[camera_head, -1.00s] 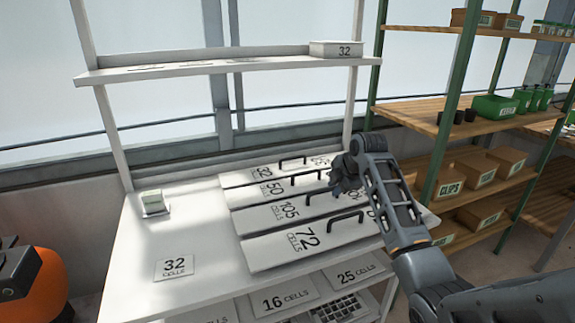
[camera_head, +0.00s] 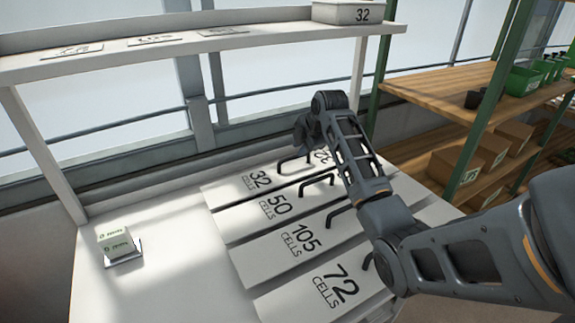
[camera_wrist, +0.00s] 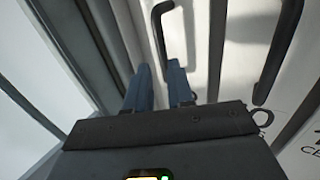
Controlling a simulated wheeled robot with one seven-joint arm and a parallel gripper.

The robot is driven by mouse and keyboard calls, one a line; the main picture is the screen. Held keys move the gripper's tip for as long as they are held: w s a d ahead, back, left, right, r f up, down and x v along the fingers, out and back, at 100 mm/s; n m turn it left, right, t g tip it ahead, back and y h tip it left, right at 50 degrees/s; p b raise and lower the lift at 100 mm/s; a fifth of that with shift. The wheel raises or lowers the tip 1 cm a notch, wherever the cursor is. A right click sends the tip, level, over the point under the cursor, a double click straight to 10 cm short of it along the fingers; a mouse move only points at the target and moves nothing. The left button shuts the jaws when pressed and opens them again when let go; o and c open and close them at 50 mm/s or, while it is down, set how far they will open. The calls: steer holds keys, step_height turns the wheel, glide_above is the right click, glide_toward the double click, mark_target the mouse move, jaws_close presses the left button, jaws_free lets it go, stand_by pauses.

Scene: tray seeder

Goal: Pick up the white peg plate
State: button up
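Several white plates with black handles lie side by side on the white table: the 32 plate (camera_head: 238,188), the 50 plate (camera_head: 250,216), the 105 plate (camera_head: 275,253) and the 72 plate (camera_head: 318,296). I cannot tell which is called the peg plate. My gripper (camera_head: 303,132) is above the far end of the 32 plate; my arm hides parts of the plates. In the wrist view my gripper (camera_wrist: 159,76) has its two fingers apart, with nothing seen held. A black handle (camera_wrist: 161,35) is just beyond the fingertips. Another handle (camera_wrist: 279,55) is at the right.
A shelf (camera_head: 190,50) runs above the table's back, with flat labels and a box marked 32 (camera_head: 350,13). A wooden rack (camera_head: 470,90) with cartons and green bins stands at the right.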

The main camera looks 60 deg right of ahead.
mark_target(295, 157)
steer(key=shift+p+x, duration=0.5)
steer(key=shift+x, duration=3.3)
steer(key=shift+s+f, duration=0.1)
steer(key=shift+s, duration=0.05)
steer(key=shift+c, duration=0.4)
jaws_close()
